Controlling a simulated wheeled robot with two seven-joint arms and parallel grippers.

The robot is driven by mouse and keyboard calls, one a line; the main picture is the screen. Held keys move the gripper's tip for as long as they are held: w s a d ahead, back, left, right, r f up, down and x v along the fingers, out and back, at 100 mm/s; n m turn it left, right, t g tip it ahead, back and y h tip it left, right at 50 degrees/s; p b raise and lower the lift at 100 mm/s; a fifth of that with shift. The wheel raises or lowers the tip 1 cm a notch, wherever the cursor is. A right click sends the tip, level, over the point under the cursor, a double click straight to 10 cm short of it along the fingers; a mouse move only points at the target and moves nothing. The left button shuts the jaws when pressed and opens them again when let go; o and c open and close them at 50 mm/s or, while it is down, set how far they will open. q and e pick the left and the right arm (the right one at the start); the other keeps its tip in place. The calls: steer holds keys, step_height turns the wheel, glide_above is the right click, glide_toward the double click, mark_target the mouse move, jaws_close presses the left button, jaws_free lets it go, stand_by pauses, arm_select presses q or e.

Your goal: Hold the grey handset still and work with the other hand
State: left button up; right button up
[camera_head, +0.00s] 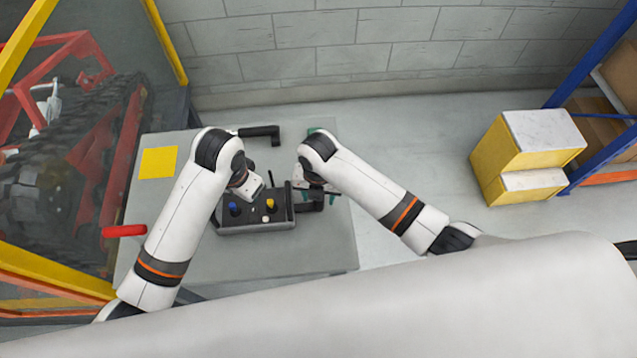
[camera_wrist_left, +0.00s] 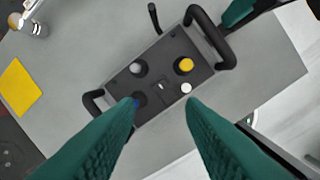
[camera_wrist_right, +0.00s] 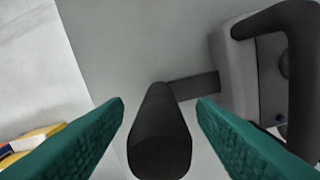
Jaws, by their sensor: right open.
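The grey handset (camera_head: 256,222) lies on the grey table (camera_head: 320,250). The left wrist view shows its dark panel (camera_wrist_left: 160,62) with a yellow knob (camera_wrist_left: 184,65), a grey knob (camera_wrist_left: 138,68), a white button (camera_wrist_left: 186,88) and a black handle at each end. A blue knob (camera_wrist_left: 135,103) is partly behind a left fingertip. My left gripper (camera_wrist_left: 161,104) is open above the panel, holding nothing. My right gripper (camera_wrist_right: 160,106) is open at the handset's right side. A black upright grip (camera_wrist_right: 160,130) stands between its fingers, no contact visible. The handset's black handle (camera_wrist_right: 285,20) is right of it.
A yellow square (camera_head: 158,162) lies on the table's left part. A black handle (camera_head: 260,132) is at the far edge and a red handle (camera_head: 125,231) at the left edge. A tracked machine (camera_head: 70,150) stands left; yellow boxes (camera_head: 525,150) stand on the floor at right.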

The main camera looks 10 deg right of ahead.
steer(key=shift+f, duration=1)
jaws_close()
arm_select(q)
jaws_close()
steer(key=a+r+m+g+h, duration=0.1)
steer(key=a+r+m+h, duration=0.2)
steer(key=m, duration=0.7)
steer(key=shift+w+a+r+m, duration=0.3)
steer(key=shift+w+r, duration=0.1)
steer(key=shift+r, duration=0.75)
steer(key=shift+d, duration=0.1)
